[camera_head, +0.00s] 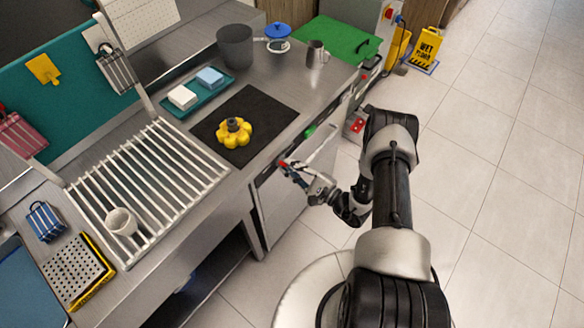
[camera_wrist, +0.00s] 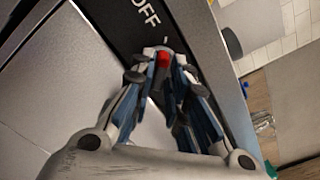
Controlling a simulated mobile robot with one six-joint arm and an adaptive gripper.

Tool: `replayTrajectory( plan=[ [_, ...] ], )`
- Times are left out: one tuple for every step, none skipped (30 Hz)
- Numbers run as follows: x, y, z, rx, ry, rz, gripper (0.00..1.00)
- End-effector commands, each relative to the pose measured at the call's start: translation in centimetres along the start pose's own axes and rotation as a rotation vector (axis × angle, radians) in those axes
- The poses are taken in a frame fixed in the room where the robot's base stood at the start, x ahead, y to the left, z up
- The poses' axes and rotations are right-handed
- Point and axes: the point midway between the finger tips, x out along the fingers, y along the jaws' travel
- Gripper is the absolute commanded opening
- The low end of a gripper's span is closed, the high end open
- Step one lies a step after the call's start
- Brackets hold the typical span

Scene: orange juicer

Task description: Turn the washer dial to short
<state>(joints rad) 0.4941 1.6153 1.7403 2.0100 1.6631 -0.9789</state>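The washer's dark control panel (camera_wrist: 118,22) is at the top of the wrist view, with a white OFF label on it. A small red part (camera_wrist: 163,60), seemingly the washer dial, is between my fingertips just below the label. My gripper (camera_wrist: 164,56) has its fingers drawn in close on both sides of it and looks shut on it. In the head view my gripper (camera_head: 287,166) is at the front of the unit below the counter, with red at its tip. The fingers hide most of the dial and other labels.
The steel counter (camera_head: 300,88) above holds a yellow flower-shaped thing (camera_head: 235,133) on a black mat (camera_head: 262,108), a grey bin (camera_head: 235,47) and a drying rack (camera_head: 150,190). A yellow wet-floor sign (camera_head: 428,48) stands at the back. Tiled floor at right is clear.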

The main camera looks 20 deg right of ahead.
Motion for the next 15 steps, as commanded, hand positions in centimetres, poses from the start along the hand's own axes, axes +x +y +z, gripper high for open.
replayTrajectory(
  plan=[
    [-0.01, 0.01, 0.00, 0.000, 0.000, 0.000, 0.09],
    [-0.01, 0.01, 0.00, 0.000, 0.000, 0.000, 0.07],
    [-0.01, 0.01, 0.00, 0.000, 0.000, 0.000, 0.05],
    [-0.02, 0.01, -0.01, 0.000, 0.000, 0.000, 0.03],
    [-0.02, 0.02, -0.01, 0.000, 0.000, 0.000, 0.01],
    [-0.02, 0.02, -0.01, 0.000, 0.000, 0.000, 0.00],
    [-0.02, 0.02, -0.01, 0.000, 0.000, 0.000, 0.00],
    [-0.02, 0.02, -0.01, 0.000, 0.000, 0.000, 0.00],
    [-0.02, 0.03, -0.01, 0.000, 0.000, 0.000, 0.00],
    [-0.02, 0.03, -0.01, 0.000, 0.000, 0.000, 0.00],
    [-0.02, 0.03, -0.01, 0.001, 0.000, 0.000, 0.00],
    [-0.02, 0.03, -0.01, 0.001, 0.000, 0.000, 0.00],
    [-0.02, 0.03, -0.01, 0.001, 0.000, 0.000, 0.00],
    [-0.02, 0.04, -0.01, 0.002, 0.000, 0.001, 0.00],
    [-0.02, 0.05, -0.01, 0.004, 0.000, 0.001, 0.00]
  ],
)
